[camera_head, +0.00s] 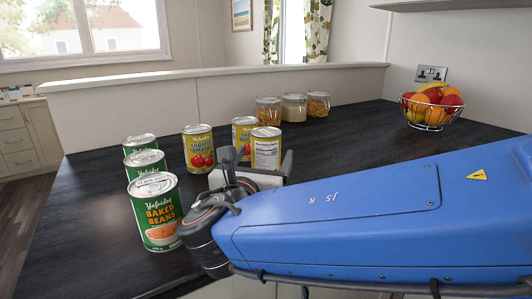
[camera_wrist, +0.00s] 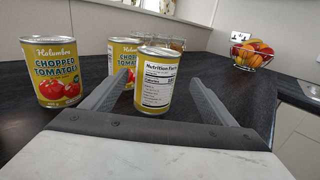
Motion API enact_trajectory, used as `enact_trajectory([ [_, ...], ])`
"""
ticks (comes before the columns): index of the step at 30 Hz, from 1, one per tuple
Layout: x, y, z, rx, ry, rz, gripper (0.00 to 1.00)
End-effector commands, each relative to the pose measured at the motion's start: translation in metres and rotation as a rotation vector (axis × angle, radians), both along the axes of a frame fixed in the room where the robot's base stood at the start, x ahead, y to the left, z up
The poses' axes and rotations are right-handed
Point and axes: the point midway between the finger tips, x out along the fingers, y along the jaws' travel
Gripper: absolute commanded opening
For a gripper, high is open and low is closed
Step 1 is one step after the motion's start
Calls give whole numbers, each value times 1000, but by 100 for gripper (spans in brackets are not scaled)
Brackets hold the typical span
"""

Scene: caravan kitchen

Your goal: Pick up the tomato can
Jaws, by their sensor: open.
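A yellow tomato can (camera_head: 198,148) with a red tomato label stands upright on the dark worktop; it also shows at the left in the wrist view (camera_wrist: 50,72). A second tomato can (camera_head: 243,135) stands to its right, partly hidden by a third can (camera_head: 266,148) that shows a nutrition panel. In the wrist view this nearest can (camera_wrist: 154,80) stands ahead between my fingers, and the one behind it (camera_wrist: 121,56) is partly covered. My gripper (camera_wrist: 158,100) is open, low over the worktop. Whether its fingertips reach around the nearest can is unclear.
Several green baked bean cans (camera_head: 155,210) stand in a row at the left. Three glass jars (camera_head: 294,108) stand at the back. A fruit basket (camera_head: 430,113) stands at the right by a wall socket. The worktop (camera_head: 350,128) between jars and basket is clear.

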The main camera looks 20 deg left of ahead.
Motion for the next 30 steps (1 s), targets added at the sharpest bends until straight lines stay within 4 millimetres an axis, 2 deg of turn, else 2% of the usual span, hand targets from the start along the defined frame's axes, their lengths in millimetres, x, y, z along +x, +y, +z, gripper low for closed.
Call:
enact_trajectory([
  [8, 12, 2, -1, 0, 0, -1, 80],
  [19, 55, 11, -4, 0, 0, -3, 80],
  [27, 58, 12, -4, 1, 0, 0, 80],
  [29, 58, 12, -4, 1, 0, 0, 68],
  [30, 58, 12, -4, 0, 0, 0, 58],
])
